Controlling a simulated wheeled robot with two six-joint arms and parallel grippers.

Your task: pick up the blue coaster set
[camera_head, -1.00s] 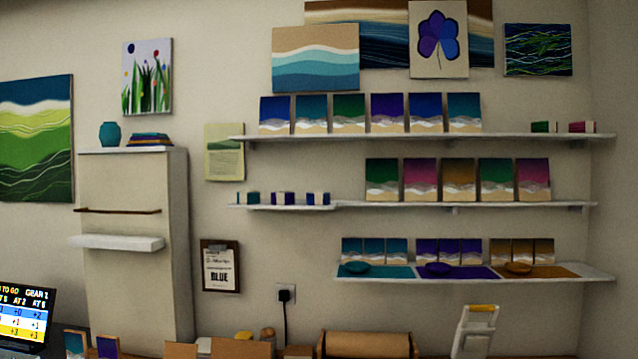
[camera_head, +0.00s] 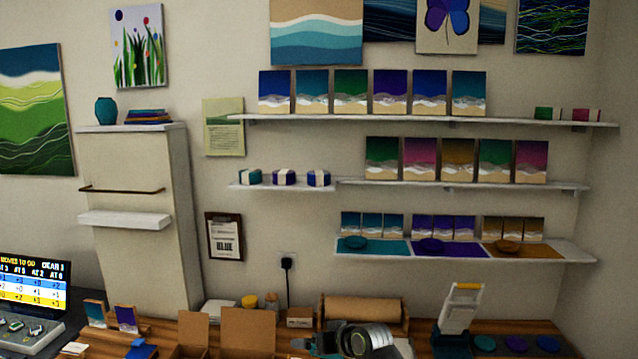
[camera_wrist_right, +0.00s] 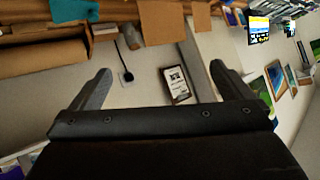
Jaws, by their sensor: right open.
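Three small banded coaster sets sit in a row on the short middle shelf in the head view. The blue set (camera_head: 318,178) is at the right end, beside a purple set (camera_head: 283,177) and a teal set (camera_head: 250,177). In the right wrist view my right gripper (camera_wrist_right: 160,68) is open and empty, its fingers spread, with wall between and beyond them. No coaster set can be made out between its fingers. My left gripper is not in view.
The short shelf (camera_head: 270,187) adjoins a longer shelf of small paintings (camera_head: 458,160). A clipboard (camera_head: 224,237) hangs below it, near a plugged outlet. A paper roll (camera_head: 361,309) and cardboard boxes (camera_head: 248,331) stand on the bench. The wall before the sets looks clear.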

